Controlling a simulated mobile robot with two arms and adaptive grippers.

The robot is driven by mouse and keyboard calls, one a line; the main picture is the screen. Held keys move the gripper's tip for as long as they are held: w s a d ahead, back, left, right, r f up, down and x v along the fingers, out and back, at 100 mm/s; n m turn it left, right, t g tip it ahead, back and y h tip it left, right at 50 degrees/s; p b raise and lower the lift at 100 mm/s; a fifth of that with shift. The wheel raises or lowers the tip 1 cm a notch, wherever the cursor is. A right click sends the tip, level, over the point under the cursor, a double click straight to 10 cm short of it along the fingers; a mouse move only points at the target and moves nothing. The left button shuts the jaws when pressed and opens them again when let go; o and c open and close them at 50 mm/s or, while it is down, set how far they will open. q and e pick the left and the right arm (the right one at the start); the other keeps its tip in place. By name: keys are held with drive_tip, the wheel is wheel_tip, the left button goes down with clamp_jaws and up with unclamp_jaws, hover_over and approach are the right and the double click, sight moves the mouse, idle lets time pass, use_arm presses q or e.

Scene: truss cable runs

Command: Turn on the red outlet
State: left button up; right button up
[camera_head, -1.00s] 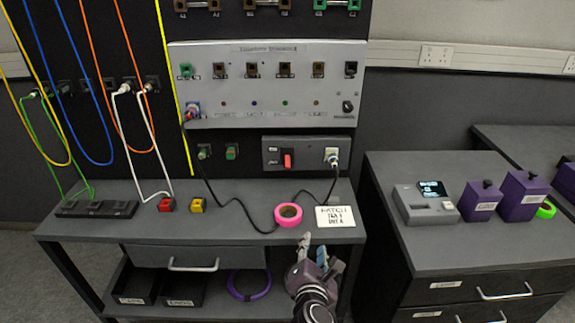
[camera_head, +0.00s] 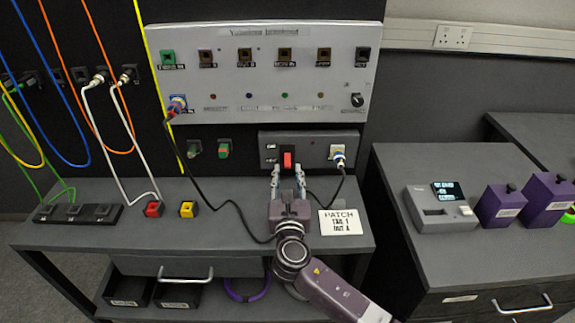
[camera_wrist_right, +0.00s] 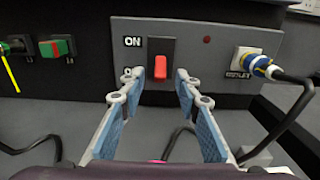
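The outlet box is a grey panel (camera_head: 318,146) low on the wall above the bench. It carries a red rocker switch (camera_head: 288,160) in a black frame and a socket marked OUTLET with a plug (camera_head: 338,156) in it. In the right wrist view the red rocker (camera_wrist_right: 160,67) shows beside the ON label, with a second label below partly hidden by a finger. My right gripper (camera_head: 288,172) is open and empty, its fingertips just in front of and below the switch. In the wrist view its fingertips (camera_wrist_right: 156,78) stand either side of the switch. My left gripper is not in view.
A black cable runs from the plug across the bench. A white PATCH card (camera_head: 341,222) lies right of my right gripper. Red (camera_head: 153,208) and yellow (camera_head: 188,209) blocks sit at left. The large grey patch panel (camera_head: 262,75) is above the outlet box.

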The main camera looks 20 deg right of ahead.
sight(288, 166)
drive_tip(key=x, duration=0.2)
drive_tip(key=shift+w+f, duration=0.1)
drive_tip(key=shift+w, duration=0.2)
drive_tip(key=shift+w+d, duration=0.15)
drive_tip(key=shift+w, duration=0.25)
drive_tip(key=c, duration=0.8)
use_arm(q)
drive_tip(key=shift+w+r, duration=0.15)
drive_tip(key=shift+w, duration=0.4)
use_arm(e)
clamp_jaws()
